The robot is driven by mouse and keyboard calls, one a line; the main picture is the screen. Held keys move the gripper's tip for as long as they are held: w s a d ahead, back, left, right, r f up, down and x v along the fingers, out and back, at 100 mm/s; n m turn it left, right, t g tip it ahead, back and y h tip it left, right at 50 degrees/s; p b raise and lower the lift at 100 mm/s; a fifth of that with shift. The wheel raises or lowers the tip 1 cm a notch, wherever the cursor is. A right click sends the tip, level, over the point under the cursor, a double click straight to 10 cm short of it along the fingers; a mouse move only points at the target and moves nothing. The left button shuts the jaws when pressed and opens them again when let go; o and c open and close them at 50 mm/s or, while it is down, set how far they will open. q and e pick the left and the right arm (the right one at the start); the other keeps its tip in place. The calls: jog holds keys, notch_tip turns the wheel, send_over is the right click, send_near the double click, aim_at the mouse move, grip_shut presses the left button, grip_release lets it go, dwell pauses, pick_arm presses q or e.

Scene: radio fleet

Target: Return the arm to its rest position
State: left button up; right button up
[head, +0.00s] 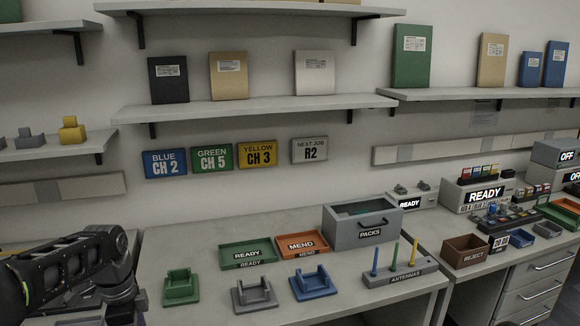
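One of my arms comes in from the left edge and bends down at the lower left, in front of the workbench (210,307). Its black and grey links show, but its fingers are below the picture, so I cannot see the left gripper or anything it may hold. A small purple patch shows beside the arm at the bottom edge; I cannot tell what it is. My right arm and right gripper are not in view.
Green (181,290), grey (254,295) and blue (313,285) cradles stand empty along the bench. Behind them are the READY tray (247,254), MEND tray (302,246) and PACKS bin (362,235). An ANTENNAS holder (400,275) with upright antennas stands right. A REJECT bin (466,252) sits on the right-hand counter.

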pick_arm(q)
jog(key=s+d+f+n+h, duration=0.2)
jog(key=s+d+f+n, duration=0.15)
jog(key=d+f, duration=0.7)
jog(key=s+d+f+n+h, duration=0.15)
jog(key=d+f+n, duration=0.25)
jog(key=d+f, duration=0.7)
jog(key=s+d+f+n, duration=0.3)
jog(key=s+f, duration=0.3)
jog(key=s, duration=0.2)
jog(key=s+d+f+n, duration=0.3)
jog(key=s+f+n, duration=0.2)
jog(key=s, duration=0.4)
jog(key=shift+s+f+t, duration=0.2)
jog(key=shift+f+t, duration=0.1)
jog(key=shift+f, duration=0.55)
